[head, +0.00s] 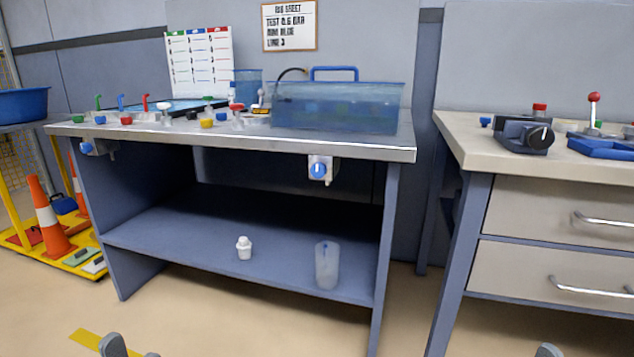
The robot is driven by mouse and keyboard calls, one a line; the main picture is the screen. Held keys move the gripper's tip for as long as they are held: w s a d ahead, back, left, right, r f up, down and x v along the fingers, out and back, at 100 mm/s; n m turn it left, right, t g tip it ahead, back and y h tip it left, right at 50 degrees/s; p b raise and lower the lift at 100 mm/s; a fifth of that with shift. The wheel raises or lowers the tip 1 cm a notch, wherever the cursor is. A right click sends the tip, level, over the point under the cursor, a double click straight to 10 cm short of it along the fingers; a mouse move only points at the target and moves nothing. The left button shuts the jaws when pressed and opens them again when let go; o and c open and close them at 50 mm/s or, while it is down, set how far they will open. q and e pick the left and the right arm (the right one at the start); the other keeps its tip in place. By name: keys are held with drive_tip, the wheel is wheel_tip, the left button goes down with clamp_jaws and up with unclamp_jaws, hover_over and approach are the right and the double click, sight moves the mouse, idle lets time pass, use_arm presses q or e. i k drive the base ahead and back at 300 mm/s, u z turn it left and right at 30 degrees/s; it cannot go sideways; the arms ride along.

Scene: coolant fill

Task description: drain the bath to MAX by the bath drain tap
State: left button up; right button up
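The bath (337,107) is a clear tank of bluish liquid on the right end of the bench top. Its level against any MAX mark is too small to read. A tap with a blue knob on a pale body (318,169), likely the bath drain tap, hangs under the bench's front edge below the bath. A clear jug (327,266) stands upright on the lower shelf, roughly below this tap. My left gripper (132,352) shows two separated fingertips at the bottom edge, away from the bench. Only one tip of my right gripper (547,350) shows at the bottom right.
A second blue tap (87,148) hangs at the bench's left end. A white bottle (244,248) stands on the shelf. Small coloured valves crowd the bench top (270,147). A drawer bench (560,163) stands at right, orange cones (48,218) at left. The floor in front is clear.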

sight(318, 169)
drive_tip(key=k, duration=1.2)
drive_tip(key=z, duration=0.45)
drive_tip(key=i, duration=0.65)
drive_tip(key=z, duration=0.45)
drive_tip(key=i, duration=0.8)
drive_tip(key=u, duration=0.65)
drive_tip(key=i, duration=0.65)
drive_tip(key=u, duration=0.5)
